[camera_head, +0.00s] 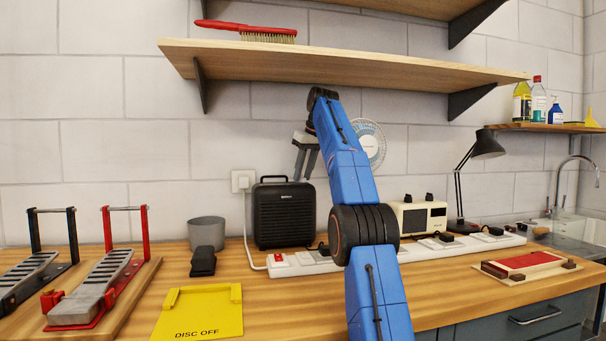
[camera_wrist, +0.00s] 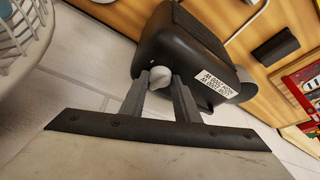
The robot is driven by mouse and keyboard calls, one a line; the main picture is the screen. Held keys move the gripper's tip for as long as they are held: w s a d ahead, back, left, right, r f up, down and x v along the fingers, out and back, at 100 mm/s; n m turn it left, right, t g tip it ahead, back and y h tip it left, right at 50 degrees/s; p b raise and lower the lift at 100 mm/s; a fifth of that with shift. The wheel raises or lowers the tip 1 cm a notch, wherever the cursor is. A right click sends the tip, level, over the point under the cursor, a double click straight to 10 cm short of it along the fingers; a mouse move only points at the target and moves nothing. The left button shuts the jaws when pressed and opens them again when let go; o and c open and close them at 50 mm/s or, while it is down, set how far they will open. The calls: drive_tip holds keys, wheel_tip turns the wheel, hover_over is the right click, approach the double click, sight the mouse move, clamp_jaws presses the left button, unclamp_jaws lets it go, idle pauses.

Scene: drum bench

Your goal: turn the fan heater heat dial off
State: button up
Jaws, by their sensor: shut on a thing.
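The fan heater (camera_head: 284,217) is a black box with a ribbed front, standing on the bench against the tiled wall. In the wrist view it (camera_wrist: 185,50) appears tilted, with a white printed label on one face. A pale round dial (camera_wrist: 160,76) sits on the heater's near face there, and I cannot read its setting. My gripper (camera_head: 306,172) comes down from above at the heater's upper right. In the wrist view the two grey fingers of my gripper (camera_wrist: 160,88) are shut on the dial, one on each side. The dial is not discernible in the head view.
A wooden shelf (camera_head: 330,63) with a red brush (camera_head: 246,29) hangs above. A beige device (camera_head: 418,216) and black lamp (camera_head: 487,147) are further right. A yellow plate (camera_head: 200,312) lies in front.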

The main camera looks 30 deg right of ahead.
idle(0.3)
drive_tip(key=o, duration=1)
drive_tip(key=shift+o, duration=0.2)
drive_tip(key=shift+s, duration=0.1)
